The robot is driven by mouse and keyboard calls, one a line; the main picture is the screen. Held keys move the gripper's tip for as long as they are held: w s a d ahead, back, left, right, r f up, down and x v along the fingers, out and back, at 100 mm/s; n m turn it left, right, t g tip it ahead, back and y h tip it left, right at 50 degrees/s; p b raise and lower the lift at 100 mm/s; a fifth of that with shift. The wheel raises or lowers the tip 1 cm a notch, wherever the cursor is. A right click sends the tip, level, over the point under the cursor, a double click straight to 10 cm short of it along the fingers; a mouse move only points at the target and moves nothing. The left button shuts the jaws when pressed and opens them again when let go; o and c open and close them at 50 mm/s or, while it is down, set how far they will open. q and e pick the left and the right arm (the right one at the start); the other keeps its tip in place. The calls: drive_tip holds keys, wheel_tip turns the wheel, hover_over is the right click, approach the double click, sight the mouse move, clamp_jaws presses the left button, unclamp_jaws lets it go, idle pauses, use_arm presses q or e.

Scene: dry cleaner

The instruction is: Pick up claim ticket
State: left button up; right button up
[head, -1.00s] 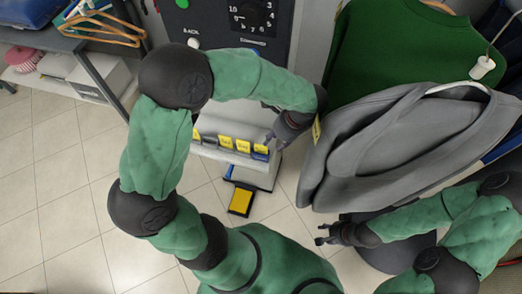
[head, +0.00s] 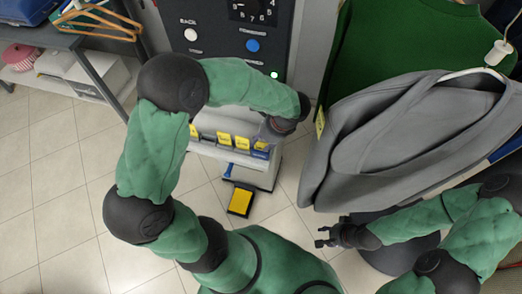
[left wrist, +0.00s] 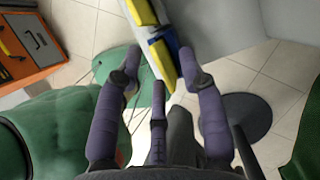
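Several yellow claim tickets stand in a row on the light ledge of the machine. The rightmost claim ticket (head: 261,146) is close to my left gripper (head: 268,138), which reaches down from above and is partly hidden by its own wrist. In the left wrist view, a yellow ticket with a blue piece (left wrist: 163,55) lies between and just beyond the spread fingers of my left gripper (left wrist: 158,76). The fingers are open; I cannot tell whether they touch it. My right gripper (head: 322,237) is apart from the tickets, below the grey jacket, and looks open and empty.
The dark control panel (head: 222,50) rises behind the ticket ledge. A grey jacket (head: 400,140) and a green garment (head: 385,50) hang close on the right. A yellow pedal (head: 240,201) is on the floor below. A shelf (head: 85,60) stands at the left.

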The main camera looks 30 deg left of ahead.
use_arm(q)
drive_tip(key=shift+x, duration=0.8)
drive_tip(key=shift+r, duration=0.1)
clamp_jaws()
drive_tip(key=shift+r, duration=0.1)
wheel_tip(320, 180, up, 18)
drive_tip(key=p, duration=0.6)
